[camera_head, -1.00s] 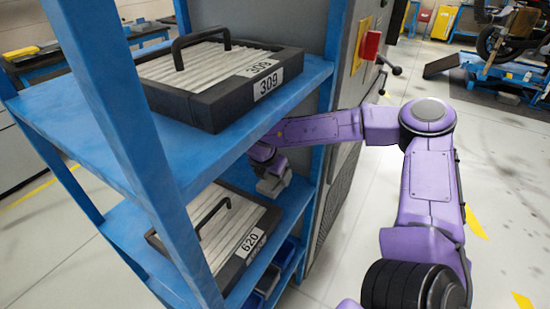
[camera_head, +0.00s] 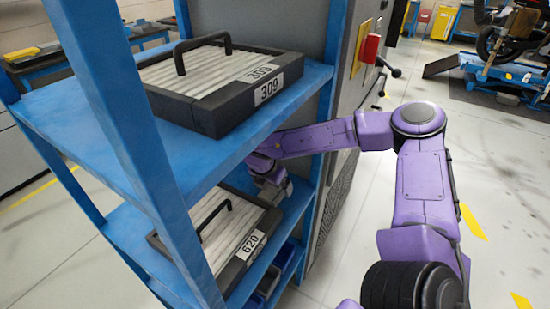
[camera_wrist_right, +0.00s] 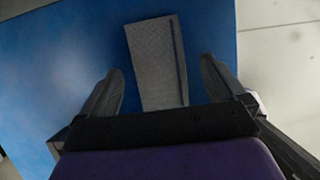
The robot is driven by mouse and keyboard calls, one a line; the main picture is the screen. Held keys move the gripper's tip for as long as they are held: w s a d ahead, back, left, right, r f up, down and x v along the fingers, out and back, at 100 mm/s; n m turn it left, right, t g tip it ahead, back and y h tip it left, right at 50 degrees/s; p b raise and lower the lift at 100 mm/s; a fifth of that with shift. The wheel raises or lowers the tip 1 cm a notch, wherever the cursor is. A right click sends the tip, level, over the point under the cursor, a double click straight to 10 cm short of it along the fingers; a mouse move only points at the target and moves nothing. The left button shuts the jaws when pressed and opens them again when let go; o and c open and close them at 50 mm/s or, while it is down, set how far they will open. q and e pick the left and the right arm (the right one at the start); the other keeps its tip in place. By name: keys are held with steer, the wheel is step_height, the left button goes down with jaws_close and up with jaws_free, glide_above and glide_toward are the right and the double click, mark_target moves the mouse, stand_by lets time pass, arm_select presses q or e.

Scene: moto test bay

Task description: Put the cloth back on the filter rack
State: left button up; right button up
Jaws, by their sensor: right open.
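A grey, flat, folded-looking cloth (camera_wrist_right: 155,50) lies against a blue shelf surface (camera_wrist_right: 60,75) in the right wrist view, with a dark line along its right side. My right gripper (camera_wrist_right: 161,66) is open, one finger on each side of the cloth with gaps between. In the head view my right gripper (camera_head: 274,190) reaches between the shelves of the blue filter rack (camera_head: 150,125), above the lower shelf and partly hidden by the upper one. I cannot make out the cloth clearly there. My left gripper is not in view.
A black-framed filter marked 309 (camera_head: 205,118) sits on the upper shelf, close above my right forearm. A filter marked 620 (camera_head: 252,245) lies on the lower shelf beside my gripper. Blue bins (camera_head: 283,258) are below. A grey cabinet (camera_head: 350,130) stands right behind the rack.

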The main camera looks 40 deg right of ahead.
mark_target(270, 195)
steer(key=v, duration=0.6)
steer(key=shift+s, duration=0.1)
